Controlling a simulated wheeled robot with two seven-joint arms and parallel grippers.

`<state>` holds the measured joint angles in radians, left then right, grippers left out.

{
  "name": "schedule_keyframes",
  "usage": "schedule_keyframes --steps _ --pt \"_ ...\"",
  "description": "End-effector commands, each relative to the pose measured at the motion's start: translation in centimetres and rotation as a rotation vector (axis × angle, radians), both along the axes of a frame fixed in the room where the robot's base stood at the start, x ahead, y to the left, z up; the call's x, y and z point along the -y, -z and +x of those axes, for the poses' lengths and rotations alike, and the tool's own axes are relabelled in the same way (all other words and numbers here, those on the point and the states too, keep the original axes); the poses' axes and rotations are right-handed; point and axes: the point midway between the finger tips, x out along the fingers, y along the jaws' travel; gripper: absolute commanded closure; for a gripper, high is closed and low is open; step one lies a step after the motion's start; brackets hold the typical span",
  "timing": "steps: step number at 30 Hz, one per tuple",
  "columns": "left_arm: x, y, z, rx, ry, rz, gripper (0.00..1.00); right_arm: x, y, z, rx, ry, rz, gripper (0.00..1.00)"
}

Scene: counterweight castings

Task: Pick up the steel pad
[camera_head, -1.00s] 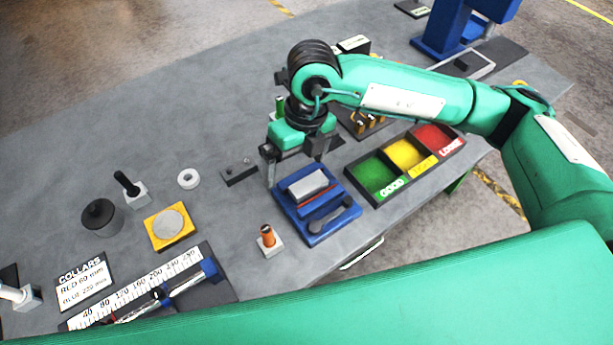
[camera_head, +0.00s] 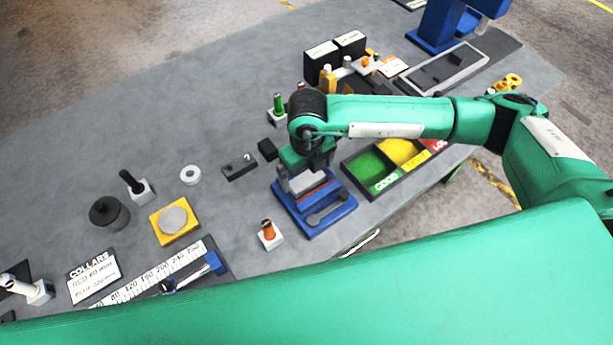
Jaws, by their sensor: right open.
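The light-grey metal block that looks like the steel pad (camera_head: 307,184) lies on the blue fixture (camera_head: 315,230), behind a red strip. My right gripper (camera_head: 305,176) is right over the block, pointing down, and covers its far part. One finger shows at the block's left side; the other is mostly hidden by the wrist. The jaws are open, and I cannot tell whether they touch the block. My left gripper is not in view.
A sorting tray (camera_head: 386,193) with green, yellow and red bins stands to the right. An orange-topped peg (camera_head: 268,233) stands just left of the fixture. A yellow plate with a grey disc (camera_head: 173,220) lies further left.

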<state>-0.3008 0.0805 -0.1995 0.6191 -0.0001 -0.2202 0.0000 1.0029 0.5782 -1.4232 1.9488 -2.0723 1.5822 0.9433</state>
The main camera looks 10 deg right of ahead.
Motion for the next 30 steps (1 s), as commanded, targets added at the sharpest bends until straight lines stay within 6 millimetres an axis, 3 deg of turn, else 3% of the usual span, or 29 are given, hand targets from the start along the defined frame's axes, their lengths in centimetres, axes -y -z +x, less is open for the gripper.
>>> schedule_keyframes --steps 1,7,15,24,30 --pt "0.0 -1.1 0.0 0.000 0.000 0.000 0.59 -0.1 0.2 0.1 -0.004 0.001 -0.002 0.00" --pt "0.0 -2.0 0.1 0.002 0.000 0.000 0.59 -0.1 2.8 0.2 -0.003 0.001 0.000 0.00" --pt "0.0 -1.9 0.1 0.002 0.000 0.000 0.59 -0.1 3.3 0.3 0.000 0.000 0.000 0.00" --pt "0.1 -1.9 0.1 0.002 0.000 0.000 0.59 -0.1 3.3 0.2 0.000 0.000 0.000 0.57" --pt "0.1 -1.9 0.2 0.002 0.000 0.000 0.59 -0.1 3.2 0.3 0.001 0.000 0.001 0.60"
